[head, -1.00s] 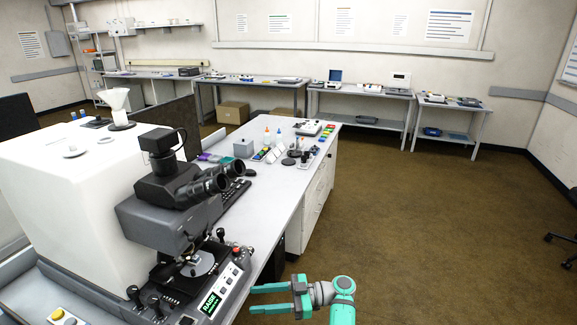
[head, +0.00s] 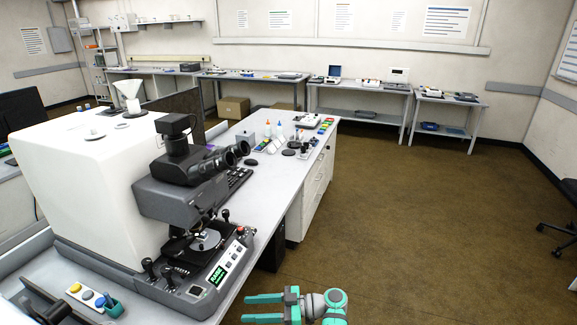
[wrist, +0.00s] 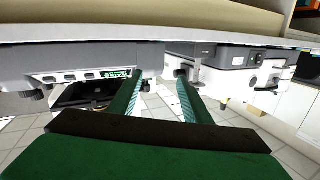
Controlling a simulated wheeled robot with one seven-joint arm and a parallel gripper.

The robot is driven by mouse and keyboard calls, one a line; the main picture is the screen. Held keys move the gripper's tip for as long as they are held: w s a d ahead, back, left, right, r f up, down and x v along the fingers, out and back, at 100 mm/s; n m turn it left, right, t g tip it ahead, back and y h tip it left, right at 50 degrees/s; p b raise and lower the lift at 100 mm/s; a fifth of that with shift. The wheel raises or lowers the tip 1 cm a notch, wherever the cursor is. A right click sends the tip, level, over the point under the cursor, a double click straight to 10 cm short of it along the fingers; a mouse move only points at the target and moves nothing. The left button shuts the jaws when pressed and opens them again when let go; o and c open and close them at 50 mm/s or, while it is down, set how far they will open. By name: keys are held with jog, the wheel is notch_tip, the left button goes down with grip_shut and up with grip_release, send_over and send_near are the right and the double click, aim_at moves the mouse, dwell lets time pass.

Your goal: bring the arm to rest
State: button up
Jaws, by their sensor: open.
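My gripper (head: 264,308) is teal and shows at the bottom of the head view, over the brown floor. Its two fingers point left toward the bench front and stand apart with nothing between them. In the wrist view its fingers (wrist: 160,97) are also spread and empty. The microscope (head: 175,205), white and dark grey with a lit green display, stands on the bench to the left of my gripper. My gripper is apart from it.
Tables (head: 362,95) line the back wall. A dark chair (head: 567,228) is at the right edge. The floor (head: 430,200) between is clear.

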jog(key=s+a+f+m+t+h, duration=0.3)
jog(key=s+f+m, duration=0.15)
jog(key=f, duration=0.55)
jog(key=s+a+f+m+t+h, duration=0.2)
jog(key=s+a+f+m, duration=0.3)
jog(key=f, duration=0.6)
jog(key=s+d+f+m+t+h, duration=0.2)
jog(key=s+d+f+h, duration=0.1)
jog(key=s, duration=0.4)
jog(key=s+d+f+m+t+h, duration=0.2)
jog(key=s+d+f+m+h, duration=0.15)
jog(key=s, duration=0.45)
jog(key=s+d+r+m+t+h, duration=0.1)
jog(key=s+d+r+h, duration=0.1)
jog(key=s+d+r, duration=0.3)
jog(key=s+d+r+m+t+h, duration=0.1)
jog(key=s+d+r+t+h, duration=0.15)
jog(key=s+r, duration=0.4)
jog(key=s+d+r+t, duration=0.1)
jog(key=s+r, duration=0.3)
jog(key=r, duration=0.6)
jog(key=s+d+r+t+h, duration=0.1)
jog(key=s+r, duration=0.4)
jog(key=r, duration=0.6)
jog(key=d+t, duration=0.1)
jog(key=d, duration=0.1)
jog(key=shift+d, duration=0.35)
